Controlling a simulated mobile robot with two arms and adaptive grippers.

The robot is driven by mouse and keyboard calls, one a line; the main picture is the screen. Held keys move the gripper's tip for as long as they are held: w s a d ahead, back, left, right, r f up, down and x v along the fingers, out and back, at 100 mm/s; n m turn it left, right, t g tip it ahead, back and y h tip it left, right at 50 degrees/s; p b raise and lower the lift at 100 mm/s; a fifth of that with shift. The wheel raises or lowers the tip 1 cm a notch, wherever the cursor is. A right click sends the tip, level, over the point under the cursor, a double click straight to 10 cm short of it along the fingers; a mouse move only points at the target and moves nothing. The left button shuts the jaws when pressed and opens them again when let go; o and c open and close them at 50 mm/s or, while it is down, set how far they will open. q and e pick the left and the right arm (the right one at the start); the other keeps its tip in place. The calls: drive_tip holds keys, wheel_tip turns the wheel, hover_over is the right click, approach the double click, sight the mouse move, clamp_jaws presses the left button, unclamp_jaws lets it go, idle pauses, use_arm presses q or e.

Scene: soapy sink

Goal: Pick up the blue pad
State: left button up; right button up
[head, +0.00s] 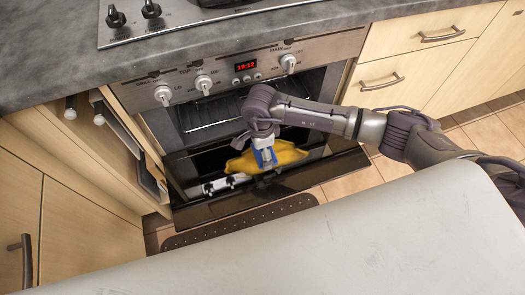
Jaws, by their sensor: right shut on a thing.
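My right gripper (264,162) comes in from the right on its arm and points down in front of the oven. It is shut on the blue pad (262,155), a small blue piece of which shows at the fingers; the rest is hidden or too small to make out. The pad and fingers are in front of a yellow patch (290,155) over the dark oven door. I cannot tell whether the pad touches anything below. My left gripper is not in view.
The oven door (235,203) is open, its dark glossy surface below my right gripper. A control panel with knobs (203,82) is above, under the grey worktop (45,60). Drawers (395,85) are at the right. A dark perforated mat (240,221) lies on the tiled floor.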

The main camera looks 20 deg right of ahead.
drive_tip(key=shift+r, duration=0.65)
wheel_tip(320, 180, up, 3)
drive_tip(key=shift+w+f+p, duration=0.1)
drive_tip(key=shift+p, duration=0.2)
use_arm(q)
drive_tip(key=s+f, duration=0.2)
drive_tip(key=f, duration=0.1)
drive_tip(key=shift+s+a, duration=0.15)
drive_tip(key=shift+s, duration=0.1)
use_arm(e)
drive_tip(key=s+d+r, duration=0.3)
drive_tip(key=d+r, duration=0.4)
drive_tip(key=d, duration=0.4)
drive_tip(key=shift+s, duration=0.35)
use_arm(q)
drive_tip(key=shift+p, duration=0.3)
use_arm(e)
drive_tip(key=shift+d, duration=0.1)
